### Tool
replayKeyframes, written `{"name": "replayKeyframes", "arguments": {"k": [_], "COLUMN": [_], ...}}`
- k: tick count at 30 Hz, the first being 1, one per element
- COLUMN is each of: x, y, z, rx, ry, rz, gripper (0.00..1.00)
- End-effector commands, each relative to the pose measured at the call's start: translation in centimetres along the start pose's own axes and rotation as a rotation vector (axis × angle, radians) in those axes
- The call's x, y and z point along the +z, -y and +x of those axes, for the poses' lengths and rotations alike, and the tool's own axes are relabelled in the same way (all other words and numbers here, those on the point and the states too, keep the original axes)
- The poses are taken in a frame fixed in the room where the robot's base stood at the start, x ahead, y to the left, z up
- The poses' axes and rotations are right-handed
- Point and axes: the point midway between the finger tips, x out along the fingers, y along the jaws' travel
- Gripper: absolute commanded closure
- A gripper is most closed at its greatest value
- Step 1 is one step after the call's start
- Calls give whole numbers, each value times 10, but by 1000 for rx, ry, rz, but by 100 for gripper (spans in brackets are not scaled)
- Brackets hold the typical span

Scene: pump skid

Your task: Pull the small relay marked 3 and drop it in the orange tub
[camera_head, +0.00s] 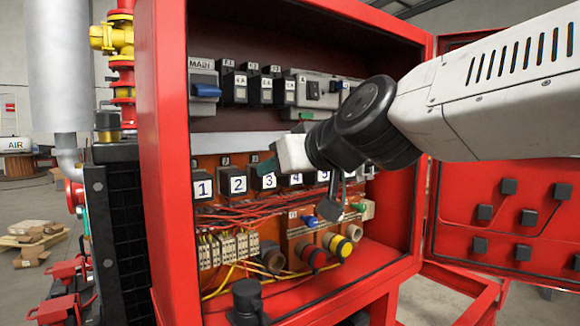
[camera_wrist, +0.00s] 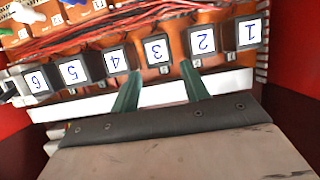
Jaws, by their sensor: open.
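The small relay marked 3 (camera_head: 268,181) is a black block with a white label, seated in the relay row inside the red cabinet. In the wrist view relay 3 (camera_wrist: 158,51) appears upside down, just beyond the fingertips. My gripper (camera_wrist: 160,78) is open, its two green fingers apart, pointing toward relay 3, one near each side of it. I cannot tell whether they touch it. In the head view my gripper (camera_head: 264,168) is at the row, partly hidden by my wrist. No orange tub can be made out in either view.
Relay 2 (camera_head: 238,184) and relay 4 (camera_wrist: 116,60) stand close on either side. Red wires (camera_head: 260,216) run below the row. A blue-handled main switch (camera_head: 204,90) and fuses are above. The red cabinet wall (camera_head: 165,160) bounds the left.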

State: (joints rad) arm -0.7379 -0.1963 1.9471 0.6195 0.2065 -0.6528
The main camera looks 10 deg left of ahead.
Motion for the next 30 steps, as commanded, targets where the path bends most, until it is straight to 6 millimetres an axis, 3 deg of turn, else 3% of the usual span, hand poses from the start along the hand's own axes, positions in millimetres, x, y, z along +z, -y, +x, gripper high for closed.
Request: {"name": "replayKeyframes", "arguments": {"k": [6,12,23,27,28,29,30], "x": [2,2,2,2,2,2,2], "y": [-1,-1,-1,-1,-1,-1,-1], "z": [36,58,63,63,63,63,63], "rx": [0,1,1,1,1,1,1], "ry": [5,4,3,3,3,3,3], "rz": [1,1,0,0,0,0,0], "gripper": [55,55,55,88,89,89,74]}}
